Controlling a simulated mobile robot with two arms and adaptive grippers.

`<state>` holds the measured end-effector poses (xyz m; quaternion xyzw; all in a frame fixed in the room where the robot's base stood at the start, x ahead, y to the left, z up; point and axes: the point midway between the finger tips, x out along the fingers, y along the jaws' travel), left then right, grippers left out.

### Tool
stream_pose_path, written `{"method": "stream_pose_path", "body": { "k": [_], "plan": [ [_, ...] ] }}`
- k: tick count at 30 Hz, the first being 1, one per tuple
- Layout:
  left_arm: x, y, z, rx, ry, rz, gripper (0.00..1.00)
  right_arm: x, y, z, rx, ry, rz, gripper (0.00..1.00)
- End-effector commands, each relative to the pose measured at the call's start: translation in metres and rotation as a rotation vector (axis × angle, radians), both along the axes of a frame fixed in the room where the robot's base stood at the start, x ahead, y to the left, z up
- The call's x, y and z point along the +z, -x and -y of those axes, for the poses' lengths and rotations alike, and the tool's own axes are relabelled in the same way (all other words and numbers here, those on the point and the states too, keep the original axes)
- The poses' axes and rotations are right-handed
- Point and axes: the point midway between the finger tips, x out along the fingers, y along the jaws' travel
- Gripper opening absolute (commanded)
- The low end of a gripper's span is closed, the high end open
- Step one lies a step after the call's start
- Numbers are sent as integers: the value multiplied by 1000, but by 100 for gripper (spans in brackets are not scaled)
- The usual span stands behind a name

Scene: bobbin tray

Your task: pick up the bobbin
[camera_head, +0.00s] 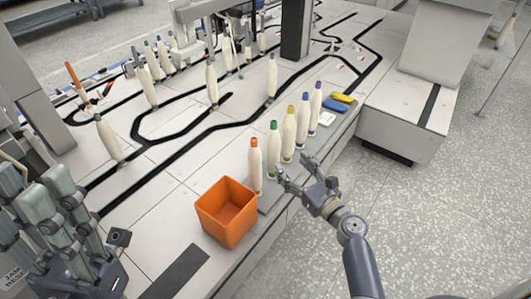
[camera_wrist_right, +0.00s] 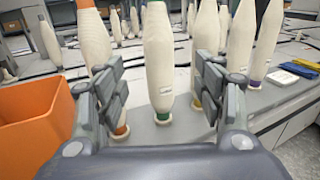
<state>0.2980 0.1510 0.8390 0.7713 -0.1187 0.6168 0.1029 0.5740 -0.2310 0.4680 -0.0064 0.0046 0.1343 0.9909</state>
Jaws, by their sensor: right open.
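A row of cream cone bobbins stands upright on a grey strip at the table's edge. In the head view their tips are orange (camera_head: 255,168), green (camera_head: 273,152), yellow (camera_head: 289,132), blue (camera_head: 302,122) and purple (camera_head: 316,104). My right gripper (camera_head: 294,173) is open and empty just right of the green-tipped bobbin. In the right wrist view the green-based bobbin (camera_wrist_right: 158,65) appears between the open fingers (camera_wrist_right: 160,95), beyond them. The orange-based bobbin (camera_wrist_right: 95,42) is partly hidden by the left finger. My left gripper (camera_head: 55,205) is at the lower left; its opening is unclear.
An orange bin (camera_head: 224,216) stands left of the orange-tipped bobbin and also shows in the wrist view (camera_wrist_right: 30,120). Yellow and blue flat items (camera_head: 337,102) lie past the purple-tipped bobbin. More bobbins stand along black tracks farther back. Open floor lies right.

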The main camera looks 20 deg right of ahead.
Motion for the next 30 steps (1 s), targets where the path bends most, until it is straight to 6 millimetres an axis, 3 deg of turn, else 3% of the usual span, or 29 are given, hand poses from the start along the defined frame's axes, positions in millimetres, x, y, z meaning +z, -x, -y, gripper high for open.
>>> {"method": "stream_pose_path", "body": {
  "k": [9,17,24,30],
  "plan": [
    [-5,4,-1,0,4,20,40,2,-41,-11,1,-18,9,63],
    [-7,2,-1,1,2,32,40,0,-62,-17,1,-17,8,63],
    [1,-1,1,3,-1,84,40,-3,-95,-28,1,-15,7,63],
    [4,-2,1,4,-4,93,40,-2,-104,-30,0,-14,5,63]
  ]
}}
